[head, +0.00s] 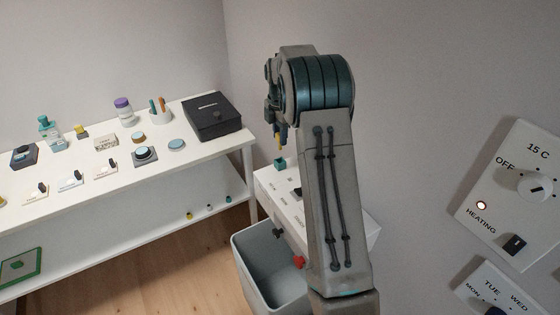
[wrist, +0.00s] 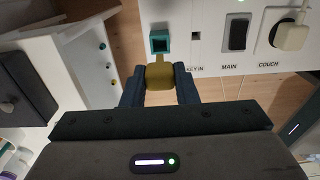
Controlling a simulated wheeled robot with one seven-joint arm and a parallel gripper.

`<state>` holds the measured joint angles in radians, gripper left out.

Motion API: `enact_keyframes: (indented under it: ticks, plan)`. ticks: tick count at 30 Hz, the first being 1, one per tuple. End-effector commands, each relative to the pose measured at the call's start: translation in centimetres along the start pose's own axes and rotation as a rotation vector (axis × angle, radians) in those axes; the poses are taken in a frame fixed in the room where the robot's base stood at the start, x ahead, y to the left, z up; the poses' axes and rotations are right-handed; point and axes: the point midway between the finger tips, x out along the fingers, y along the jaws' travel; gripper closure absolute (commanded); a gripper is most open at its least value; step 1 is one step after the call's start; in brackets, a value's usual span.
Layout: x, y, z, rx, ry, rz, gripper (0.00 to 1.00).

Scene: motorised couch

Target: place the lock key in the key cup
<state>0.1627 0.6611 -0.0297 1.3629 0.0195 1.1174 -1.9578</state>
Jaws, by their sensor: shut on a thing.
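The lock key (wrist: 160,78) is a yellow piece with a rounded bow and a narrow shaft. In the wrist view it sits between the fingertips of my gripper (wrist: 160,88), which is shut on it. The shaft points toward a small square teal cup (wrist: 159,33) with a dark opening, which I take for the key cup. The shaft tip appears at the cup's near edge; I cannot tell whether it touches. In the head view the teal cup (head: 280,163) is on the white unit, and the key (head: 281,141) shows above it, under my gripper (head: 279,133).
The white unit carries a label ending "EY IN", a dark MAIN switch (wrist: 237,33) and a COUCH plug (wrist: 290,37). A grey bin (head: 262,262) and red knob (head: 299,262) are below. A shelf table (head: 215,150) with several items stands left; wall panels (head: 520,200) are right.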

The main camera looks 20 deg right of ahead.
Motion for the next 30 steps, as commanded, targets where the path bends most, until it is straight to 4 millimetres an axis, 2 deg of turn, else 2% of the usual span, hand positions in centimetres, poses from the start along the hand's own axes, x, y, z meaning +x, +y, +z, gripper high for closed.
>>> enact_keyframes:
  ticks: [3,11,16,28,29,30]
  plan:
    - [2.1,-0.1,-0.1,-0.001,0.001,-0.004,0.99]
    - [4.5,0.0,-0.1,0.000,0.001,-0.003,0.99]
    - [6.9,-0.1,-0.1,-0.001,0.001,-0.004,0.99]
    - [7.8,0.0,0.0,0.000,0.000,0.000,0.99]
    - [7.7,0.0,0.0,-0.001,0.000,0.000,0.68]
    - [7.6,0.0,0.0,-0.001,0.000,0.000,0.57]
